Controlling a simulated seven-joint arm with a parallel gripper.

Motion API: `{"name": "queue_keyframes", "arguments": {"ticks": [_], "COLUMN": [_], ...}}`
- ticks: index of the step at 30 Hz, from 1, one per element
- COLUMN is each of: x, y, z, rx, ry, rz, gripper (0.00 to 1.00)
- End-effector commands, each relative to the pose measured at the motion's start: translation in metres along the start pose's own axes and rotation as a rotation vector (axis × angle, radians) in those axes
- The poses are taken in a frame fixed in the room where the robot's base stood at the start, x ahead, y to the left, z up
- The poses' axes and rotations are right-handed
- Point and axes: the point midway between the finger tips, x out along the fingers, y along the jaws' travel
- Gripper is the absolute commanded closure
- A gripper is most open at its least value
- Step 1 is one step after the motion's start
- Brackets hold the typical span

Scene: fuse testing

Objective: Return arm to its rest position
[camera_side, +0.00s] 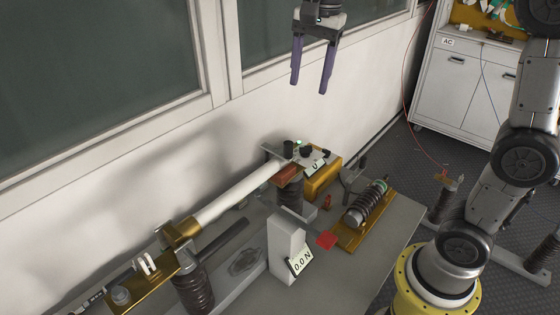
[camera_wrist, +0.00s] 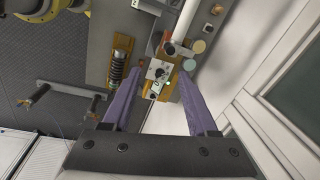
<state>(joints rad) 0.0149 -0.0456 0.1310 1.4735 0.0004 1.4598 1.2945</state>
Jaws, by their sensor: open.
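My gripper (camera_side: 312,84) is open, with two purple fingers pointing down. In the side view it hangs high in front of the wall and window, well above the bench, and holds nothing. In the wrist view the open fingers (camera_wrist: 160,90) point toward the bench, with clear space between them. A white tube fuse (camera_side: 238,193) lies across two brass-coloured holders on ribbed dark insulators. Its end also shows in the wrist view (camera_wrist: 185,35). A box with a dial (camera_side: 310,165) stands by the fuse's far end.
A white block with a "0.0 N" display (camera_side: 300,262) is beside a red piece (camera_side: 326,240). A white cabinet (camera_side: 460,85) stands behind. The air around my gripper is clear.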

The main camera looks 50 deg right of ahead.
Motion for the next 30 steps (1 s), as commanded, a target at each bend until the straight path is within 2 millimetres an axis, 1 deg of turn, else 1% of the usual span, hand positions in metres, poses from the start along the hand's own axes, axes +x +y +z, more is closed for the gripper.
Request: {"name": "queue_keyframes", "arguments": {"ticks": [1, 3, 5, 6, 8, 9, 12, 14, 16, 18, 21, 23, 25, 30], "x": [-0.01, -0.016, -0.016, -0.015, -0.01, -0.005, 0.013, 0.027, 0.046, 0.064, 0.083, 0.086, 0.085, 0.084], "y": [0.021, 0.047, 0.069, 0.083, 0.104, 0.118, 0.149, 0.166, 0.182, 0.193, 0.199, 0.197, 0.194, 0.192], "z": [0.007, 0.015, 0.021, 0.025, 0.032, 0.036, 0.045, 0.05, 0.054, 0.057, 0.059, 0.058, 0.057, 0.057], "rx": [-0.031, -0.098, -0.173, -0.23, -0.324, -0.391, -0.571, -0.689, -0.832, -0.971, -1.13, -1.199, -1.253, -1.297], "ry": [0.01, 0.024, 0.04, 0.052, 0.073, 0.09, 0.137, 0.168, 0.206, 0.24, 0.264, 0.281, 0.304, 0.315], "rz": [-0.034, -0.074, -0.108, -0.13, -0.162, -0.182, -0.225, -0.243, -0.256, -0.259, -0.243, -0.241, -0.246, -0.243], "gripper": [0.41, 0.41, 0.41, 0.41, 0.41, 0.41, 0.41, 0.41, 0.41, 0.41, 0.41, 0.41, 0.41, 0.41]}}
